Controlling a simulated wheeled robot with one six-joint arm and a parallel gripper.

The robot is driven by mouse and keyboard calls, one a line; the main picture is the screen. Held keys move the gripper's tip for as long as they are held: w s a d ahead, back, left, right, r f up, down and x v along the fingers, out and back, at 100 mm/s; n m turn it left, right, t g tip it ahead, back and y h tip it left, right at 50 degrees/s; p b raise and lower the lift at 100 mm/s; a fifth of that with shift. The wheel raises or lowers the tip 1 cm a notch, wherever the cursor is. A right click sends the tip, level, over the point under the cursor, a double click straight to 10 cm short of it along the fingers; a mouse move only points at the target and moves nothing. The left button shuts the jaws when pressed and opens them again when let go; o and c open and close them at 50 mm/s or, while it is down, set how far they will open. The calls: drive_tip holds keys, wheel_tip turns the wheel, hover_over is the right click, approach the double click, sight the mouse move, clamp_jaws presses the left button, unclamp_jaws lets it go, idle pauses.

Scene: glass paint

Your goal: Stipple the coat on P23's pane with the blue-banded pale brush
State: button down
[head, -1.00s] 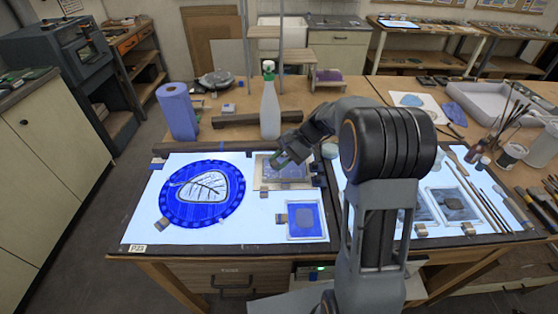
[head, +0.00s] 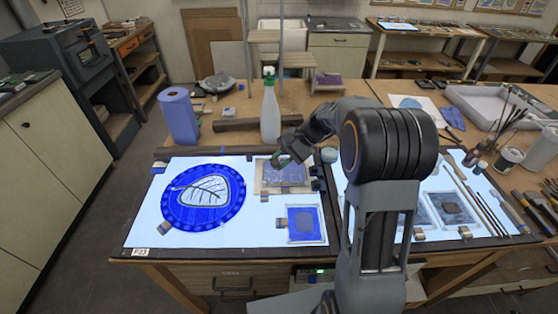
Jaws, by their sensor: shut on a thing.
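The label P23 (head: 140,252) is on the front left edge of the left light panel (head: 150,215). On that panel lie a round blue pane (head: 174,207) with a pale leaf figure and a square blue-coated pane (head: 305,222) at front right. Behind the square one is a greyish pane (head: 285,178) on a tan backing. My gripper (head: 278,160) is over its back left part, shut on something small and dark. I cannot make out a blue band or a pale handle there, nor whether it touches the pane.
A white spray bottle (head: 270,112) and a dark bar (head: 245,124) stand behind the panel. A blue roll (head: 179,115) is at back left. Small banded blocks sit beside the panes. The right panel holds panes and long brushes (head: 482,192), partly hidden by my arm.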

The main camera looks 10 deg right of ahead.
drive_tip(key=s+d, duration=0.1)
drive_tip(key=d, duration=0.5)
drive_tip(key=shift+s+d+p, duration=0.3)
drive_tip(key=shift+d, duration=0.05)
drive_tip(key=shift+f, duration=0.15)
drive_tip(key=shift+f+b, duration=0.5)
drive_tip(key=shift+f, duration=0.15)
drive_tip(key=shift+f, duration=0.3)
idle(1.0)
drive_tip(key=shift+r, duration=0.1)
wheel_tip(320, 180, up, 2)
drive_tip(key=shift+p, duration=0.8)
drive_tip(key=shift+a, duration=0.1)
